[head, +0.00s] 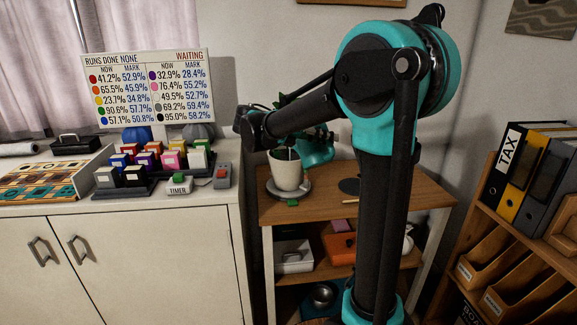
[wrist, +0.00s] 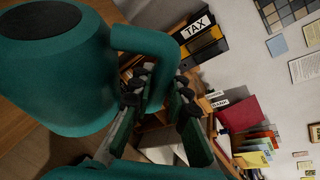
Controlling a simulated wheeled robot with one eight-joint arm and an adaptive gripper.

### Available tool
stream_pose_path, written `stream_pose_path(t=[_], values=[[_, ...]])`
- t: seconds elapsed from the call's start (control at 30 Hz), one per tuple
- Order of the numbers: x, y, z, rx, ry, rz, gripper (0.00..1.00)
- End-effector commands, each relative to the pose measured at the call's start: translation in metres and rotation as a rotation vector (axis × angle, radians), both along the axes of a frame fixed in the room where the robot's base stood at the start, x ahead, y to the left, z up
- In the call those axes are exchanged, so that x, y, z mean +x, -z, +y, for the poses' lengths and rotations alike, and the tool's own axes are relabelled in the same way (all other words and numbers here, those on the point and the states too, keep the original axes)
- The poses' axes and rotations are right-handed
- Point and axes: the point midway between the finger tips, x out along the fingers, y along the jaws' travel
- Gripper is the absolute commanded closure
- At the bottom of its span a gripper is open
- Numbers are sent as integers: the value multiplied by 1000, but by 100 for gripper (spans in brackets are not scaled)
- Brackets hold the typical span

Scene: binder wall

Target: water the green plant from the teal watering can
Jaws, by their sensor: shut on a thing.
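The teal watering can (wrist: 60,80) fills the left of the wrist view, its dark top facing up. It looks about upright. My gripper (wrist: 160,92) is shut on the can's handle (wrist: 145,42). In the head view the can (head: 318,151) shows partly behind my arm, above the wooden stand; my fingers are mostly hidden there.
A white cabinet (head: 150,245) with several coloured blocks is at left. A binder shelf (head: 490,215) is at right.

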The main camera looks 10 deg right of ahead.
Motion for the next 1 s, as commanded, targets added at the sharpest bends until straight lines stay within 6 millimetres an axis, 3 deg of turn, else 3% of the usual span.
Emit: stream_pose_path(t=[0.3,0.5,1.0], values=[[0,-1,0,-1,0,0,100],[5,-12,2,-17,0,42,100],[5,-11,2,-16,0,41,100]])
